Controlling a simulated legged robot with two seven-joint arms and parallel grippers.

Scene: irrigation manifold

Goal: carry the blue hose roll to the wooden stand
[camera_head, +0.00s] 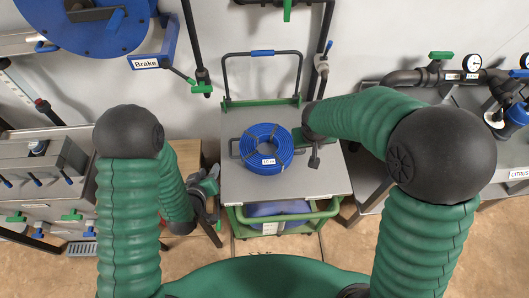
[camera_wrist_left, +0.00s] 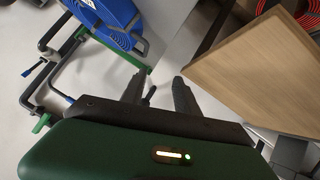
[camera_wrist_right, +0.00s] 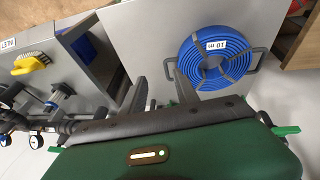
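The blue hose roll (camera_head: 266,160), with a white label, lies flat on the grey top of a cart (camera_head: 245,190). A dark handle shows at its left side. The roll also shows in the right wrist view (camera_wrist_right: 214,78). My right gripper (camera_head: 314,150) is just right of the roll; its fingers (camera_wrist_right: 160,88) are apart, with one close to the roll's edge. My left gripper (camera_head: 212,188) is left of the cart. Its fingers (camera_wrist_left: 160,92) are apart with nothing between them. The wooden stand (camera_head: 187,152) is left of the cart, partly hidden by my left arm; its top (camera_wrist_left: 255,75) shows in the left wrist view.
The cart has a green frame and an upright black push bar (camera_head: 262,54) at the back. Pipes with gauges (camera_head: 472,63) are on the right.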

